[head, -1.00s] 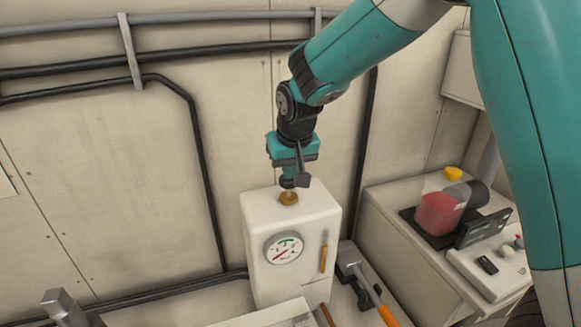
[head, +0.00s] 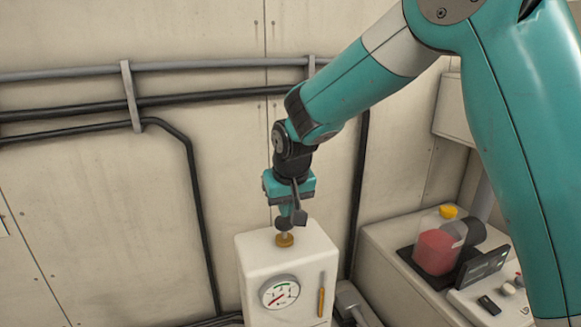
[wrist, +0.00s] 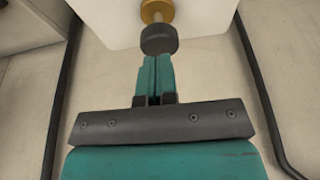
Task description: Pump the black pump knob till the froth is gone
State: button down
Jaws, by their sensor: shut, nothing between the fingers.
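The black pump knob (head: 284,224) stands above a brass collar (head: 285,240) on top of a white box (head: 310,255). In the wrist view the knob (wrist: 159,39) is just beyond my fingertips. My gripper (head: 290,212) is shut and empty, pointing down directly over the knob. Its closed teal fingers (wrist: 154,62) are touching or very near the knob; I cannot tell which. A clear container (head: 436,252) with red liquid and a yellow cap stands at the right. I cannot make out froth clearly at this size.
A round gauge (head: 280,292) and a yellow-orange lever or tube (head: 321,294) are on the box's front. Dark pipes (head: 190,180) run along the wall behind. A dark panel (head: 482,266) stands before the container on the right-hand cabinet.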

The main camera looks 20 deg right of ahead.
jog(key=b+v, duration=0.2)
jog(key=v, duration=0.7)
jog(key=shift+r+b, duration=0.2)
jog(key=shift+b, duration=0.2)
jog(key=shift+s, duration=0.15)
jog(key=shift+b, duration=0.5)
dwell(0.4)
jog(key=r+b, duration=0.1)
jog(key=b, duration=0.1)
jog(key=r+b, duration=0.2)
jog(key=shift+w+d+r+b, duration=0.2)
jog(key=shift+d+b, duration=0.15)
jog(key=shift+b, duration=0.05)
jog(key=p+x, duration=0.1)
jog(key=x, duration=0.3)
jog(key=p+x, duration=0.1)
jog(key=x, duration=0.3)
jog(key=s+p+x, duration=0.1)
jog(key=x, duration=0.4)
jog(key=shift+a+f, duration=0.15)
jog(key=shift+f, duration=0.05)
jog(key=shift+w+f, duration=0.1)
jog(key=shift+f, duration=0.3)
